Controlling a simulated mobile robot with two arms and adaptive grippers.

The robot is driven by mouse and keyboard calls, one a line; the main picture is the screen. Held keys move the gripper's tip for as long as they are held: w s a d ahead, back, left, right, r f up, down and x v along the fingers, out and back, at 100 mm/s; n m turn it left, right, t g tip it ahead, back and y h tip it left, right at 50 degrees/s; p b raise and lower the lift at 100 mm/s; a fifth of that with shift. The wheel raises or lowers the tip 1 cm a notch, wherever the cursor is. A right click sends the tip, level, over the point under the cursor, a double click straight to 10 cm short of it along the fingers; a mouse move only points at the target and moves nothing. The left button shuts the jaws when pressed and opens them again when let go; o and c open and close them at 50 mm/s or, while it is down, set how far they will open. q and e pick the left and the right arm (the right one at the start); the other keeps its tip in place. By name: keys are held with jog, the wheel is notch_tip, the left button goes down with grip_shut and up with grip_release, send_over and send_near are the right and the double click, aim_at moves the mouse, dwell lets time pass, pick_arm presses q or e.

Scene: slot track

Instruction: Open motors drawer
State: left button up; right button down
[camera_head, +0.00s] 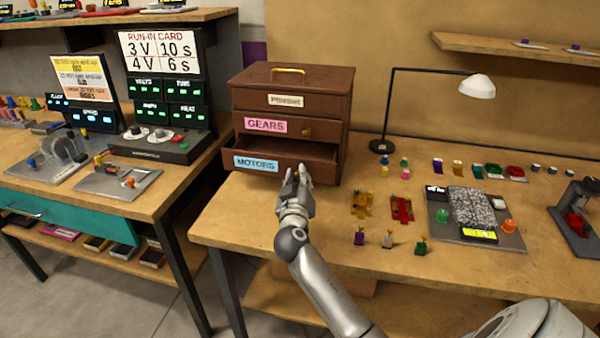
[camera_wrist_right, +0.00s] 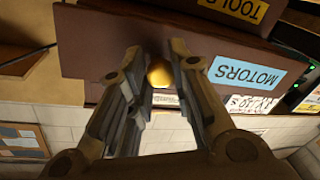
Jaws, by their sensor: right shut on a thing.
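The brown drawer cabinet (camera_head: 335,100) stands on the workbench. Its bottom drawer, with the blue MOTORS label (camera_head: 256,163), is partly pulled out, and its dark inside (camera_head: 300,151) shows from above. My right gripper (camera_head: 297,174) is at the front of this drawer, shut on its knob. In the right wrist view the gold knob (camera_wrist_right: 160,75) sits between the two fingers of my right gripper (camera_wrist_right: 157,62), and the MOTORS label (camera_wrist_right: 246,74) appears upside down beside it. My left gripper is not in view.
The GEARS drawer (camera_head: 318,120) above is shut. A black desk lamp (camera_head: 387,120) stands right of the cabinet. A second bench with instruments (camera_head: 160,142) is at the left.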

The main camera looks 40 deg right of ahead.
jog(key=shift+s+a+f, duration=0.15)
jog(key=shift+s+a, duration=0.8)
jog(key=shift+a, duration=0.3)
jog(key=shift+s+a, duration=0.2)
jog(key=c, duration=1.3)
grip_release()
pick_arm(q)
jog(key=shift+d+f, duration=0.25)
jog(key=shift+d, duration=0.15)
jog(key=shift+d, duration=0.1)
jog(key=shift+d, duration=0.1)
pick_arm(e)
jog(key=v, duration=1.2)
